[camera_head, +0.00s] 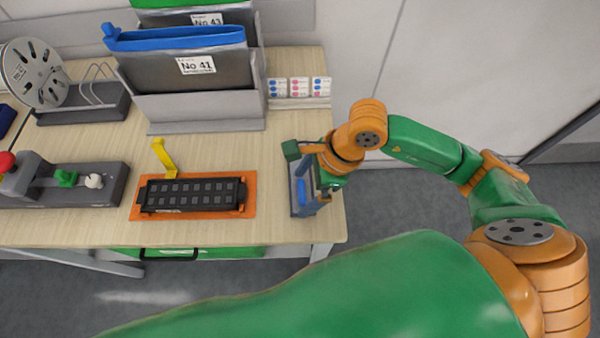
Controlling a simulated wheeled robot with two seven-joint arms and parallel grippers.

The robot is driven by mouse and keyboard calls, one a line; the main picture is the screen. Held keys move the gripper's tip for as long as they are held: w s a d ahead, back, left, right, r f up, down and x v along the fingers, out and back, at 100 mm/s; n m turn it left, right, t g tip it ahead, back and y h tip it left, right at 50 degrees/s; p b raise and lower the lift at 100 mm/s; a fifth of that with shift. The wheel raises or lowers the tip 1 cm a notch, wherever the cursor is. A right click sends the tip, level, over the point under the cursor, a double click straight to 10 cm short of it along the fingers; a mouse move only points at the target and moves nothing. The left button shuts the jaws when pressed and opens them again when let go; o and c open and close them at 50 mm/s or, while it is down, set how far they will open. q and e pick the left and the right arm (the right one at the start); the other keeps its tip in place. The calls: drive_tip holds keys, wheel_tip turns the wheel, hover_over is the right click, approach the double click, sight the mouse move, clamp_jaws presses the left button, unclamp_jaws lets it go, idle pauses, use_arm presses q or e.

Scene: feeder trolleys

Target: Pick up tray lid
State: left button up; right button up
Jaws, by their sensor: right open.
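A black rectangular tray (190,194) with rows of small grey squares lies on an orange base plate (138,206) on the table. I cannot tell whether a separate lid is on this tray. My right gripper (307,170) is open at the table's right edge, to the right of the orange plate and apart from it. It is above or beside a small grey and blue holder (299,197), which it partly hides; I cannot tell whether they touch. My left gripper is not in view.
A yellow upright lever (164,158) stands behind the black tray. A grey fixture (112,184) with green and white knobs is at the left. Grey bins with folders, one blue-topped (178,40), stand at the back. Bare tabletop (272,205) lies between plate and holder.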

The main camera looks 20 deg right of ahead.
drive_tip(key=shift+w+f, duration=0.1)
drive_tip(key=shift+w, duration=0.15)
drive_tip(key=shift+s, duration=0.2)
drive_tip(key=c, duration=1.1)
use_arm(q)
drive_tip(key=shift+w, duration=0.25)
use_arm(e)
drive_tip(key=shift+w, duration=0.1)
drive_tip(key=shift+c, duration=1)
